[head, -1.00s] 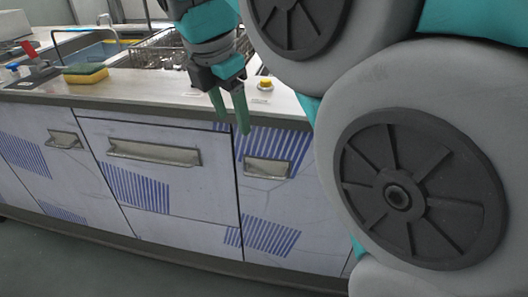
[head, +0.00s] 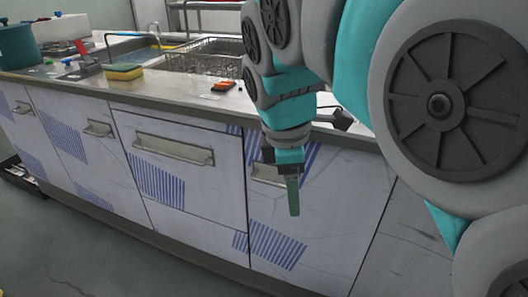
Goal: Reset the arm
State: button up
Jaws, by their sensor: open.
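My gripper (head: 293,196) hangs in front of the counter's drawer fronts, pointing down, with green fingers. From this side the fingers line up, so the gap between them hardly shows. It holds nothing that I can see. My arm, grey and teal with dark round joint covers, fills the right of the head view and hides part of the counter top.
The counter (head: 340,210) has drawers with metal handles (head: 173,149). On top are a yellow and green sponge (head: 124,72), a wire basket (head: 205,58), a small orange and black item (head: 223,86) and a teal pot (head: 17,47). The floor (head: 60,255) in front is clear.

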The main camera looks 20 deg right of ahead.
jog(key=shift+s+d+f, duration=0.2)
jog(key=shift+s+f, duration=0.05)
jog(key=s+f+m+g+y, duration=0.1)
jog(key=s+f+m+g, duration=0.1)
jog(key=s+f+m, duration=1.2)
jog(key=shift+s+a+f+m+g+y, duration=0.3)
jog(key=shift+s+a+f+m+y, duration=0.15)
jog(key=shift+f, duration=0.3)
